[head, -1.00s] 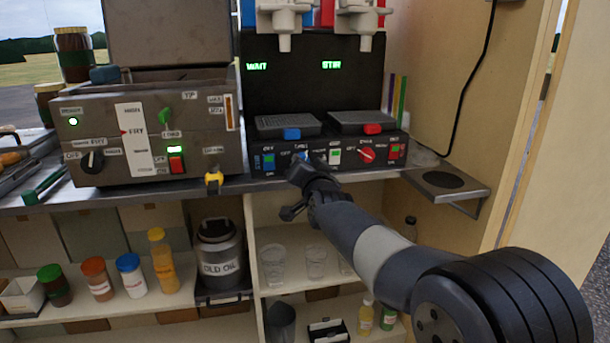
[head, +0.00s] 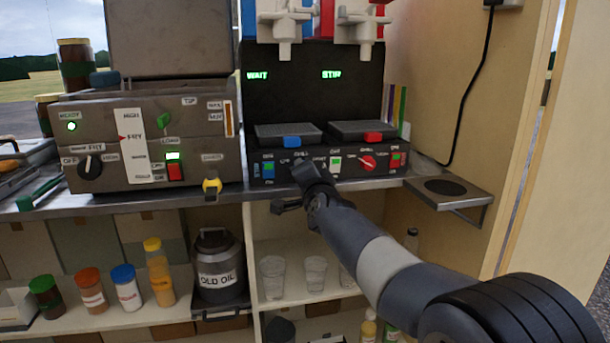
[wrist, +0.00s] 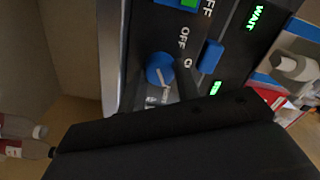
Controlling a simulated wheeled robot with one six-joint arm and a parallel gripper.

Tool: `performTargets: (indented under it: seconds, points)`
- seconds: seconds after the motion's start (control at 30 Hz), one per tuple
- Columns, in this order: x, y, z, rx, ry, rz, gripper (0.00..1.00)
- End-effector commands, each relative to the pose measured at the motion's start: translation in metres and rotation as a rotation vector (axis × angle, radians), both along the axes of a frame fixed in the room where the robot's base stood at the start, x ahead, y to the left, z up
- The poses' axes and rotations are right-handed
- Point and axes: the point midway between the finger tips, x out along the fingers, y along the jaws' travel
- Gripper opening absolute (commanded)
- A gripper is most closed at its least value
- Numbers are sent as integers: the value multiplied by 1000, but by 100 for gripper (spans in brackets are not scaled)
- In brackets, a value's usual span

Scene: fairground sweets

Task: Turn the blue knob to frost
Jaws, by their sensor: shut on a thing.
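The blue knob (wrist: 160,69) shows in the wrist view on the black panel, beside the white OFF lettering and part of another label. A pale line shows on its face, but I cannot tell which setting it points to. In the head view my gripper (head: 303,170) covers the knob at the front of the black drinks machine (head: 268,182). My gripper is shut on the knob. Its dark body fills the lower part of the wrist view and hides the rest of the dial. The frost mark is not readable.
A red knob (head: 367,162) and lit green switches sit to the right on the same panel. A grey fryer (head: 140,150) stands left, and a small bracket shelf (head: 447,190) right. Glasses stand on the shelf below.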

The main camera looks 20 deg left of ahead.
Motion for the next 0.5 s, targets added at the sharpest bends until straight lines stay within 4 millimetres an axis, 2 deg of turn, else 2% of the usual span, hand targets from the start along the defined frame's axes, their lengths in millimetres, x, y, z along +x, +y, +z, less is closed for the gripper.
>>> performTargets:
  seconds: [0.27,0.3,0.5]
  points:
    - [0,0,1,2,0,0,8]
    - [0,0,1,2,0,0,34]
    - [0,0,0,1,0,0,50]
